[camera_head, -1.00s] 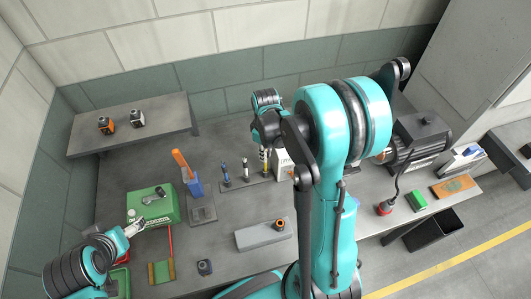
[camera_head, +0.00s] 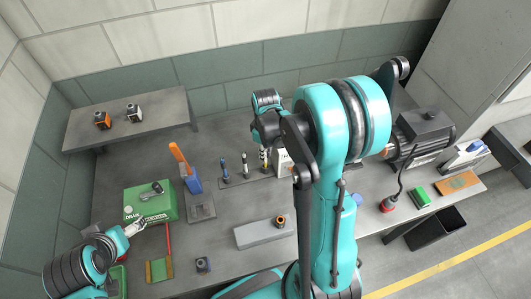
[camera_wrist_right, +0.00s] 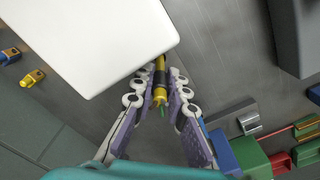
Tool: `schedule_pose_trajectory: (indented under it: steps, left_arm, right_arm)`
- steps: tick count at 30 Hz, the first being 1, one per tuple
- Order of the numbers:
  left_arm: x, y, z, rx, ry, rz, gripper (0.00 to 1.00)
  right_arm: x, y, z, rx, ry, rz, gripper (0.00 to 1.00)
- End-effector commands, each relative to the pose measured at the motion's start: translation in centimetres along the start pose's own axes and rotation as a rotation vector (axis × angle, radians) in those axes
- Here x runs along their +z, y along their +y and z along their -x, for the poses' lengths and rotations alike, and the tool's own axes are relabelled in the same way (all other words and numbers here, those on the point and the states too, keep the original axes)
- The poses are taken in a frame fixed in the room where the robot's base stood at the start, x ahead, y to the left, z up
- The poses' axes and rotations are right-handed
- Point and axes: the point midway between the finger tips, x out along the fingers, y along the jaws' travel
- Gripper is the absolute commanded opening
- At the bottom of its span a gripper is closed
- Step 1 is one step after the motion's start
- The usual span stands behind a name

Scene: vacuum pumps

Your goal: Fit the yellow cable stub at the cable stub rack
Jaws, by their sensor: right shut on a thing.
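The yellow cable stub (camera_wrist_right: 160,82), with black bands and a green tip, is between the fingers of my right gripper (camera_wrist_right: 160,98) in the wrist view. The gripper is shut on it. In the head view the banded stub (camera_head: 264,158) hangs below my right gripper (camera_head: 265,138), near the right part of a low dark rack strip (camera_head: 232,184). I cannot tell whether it touches the rack. A blue stub (camera_head: 224,170) and a dark stub (camera_head: 245,167) stand upright on the strip. My left gripper (camera_head: 132,230) is beside the green box; its jaw opening is unclear.
A white block (camera_wrist_right: 95,35) is close to the stub in the wrist view; my arm partly hides it in the head view. A green box (camera_head: 160,205), a blue holder (camera_head: 194,185) and a grey block (camera_head: 262,232) stand on the bench. A motor (camera_head: 422,135) is at right.

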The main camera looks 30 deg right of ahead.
Motion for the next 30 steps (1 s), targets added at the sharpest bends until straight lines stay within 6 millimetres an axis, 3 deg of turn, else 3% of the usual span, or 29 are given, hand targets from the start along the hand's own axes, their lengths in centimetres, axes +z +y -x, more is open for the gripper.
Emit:
schedule_pose_trajectory:
  steps: [12, 13, 15, 16, 25, 30]
  left_arm:
    - [0.3, 0.0, -0.4, 0.0, 0.0, 0.0, 0.79]
    - [0.3, 0.0, -0.4, 0.0, 0.0, 0.0, 0.79]
    - [0.2, 0.0, -0.3, 0.0, 0.0, 0.0, 0.79]
    - [0.2, 0.0, -0.3, 0.0, 0.0, 0.0, 0.79]
    - [0.2, 0.0, -0.3, 0.0, 0.0, 0.0, 0.79]
    - [0.2, 0.0, -0.3, 0.0, 0.0, 0.0, 0.79]
  right_arm:
    - [0.0, 0.0, -0.4, 0.0, 0.0, 0.0, 0.0]
    - [0.0, 0.0, -0.4, 0.0, 0.0, 0.0, 0.16]
    - [0.0, 0.0, -0.4, 0.0, 0.0, 0.0, 0.35]
    - [0.0, 0.0, -0.4, 0.0, 0.0, 0.0, 0.38]
    - [0.0, 0.0, -0.3, 0.0, 0.0, 0.0, 0.38]
    - [0.0, 0.0, 1.5, 0.0, 0.0, 0.0, 0.38]
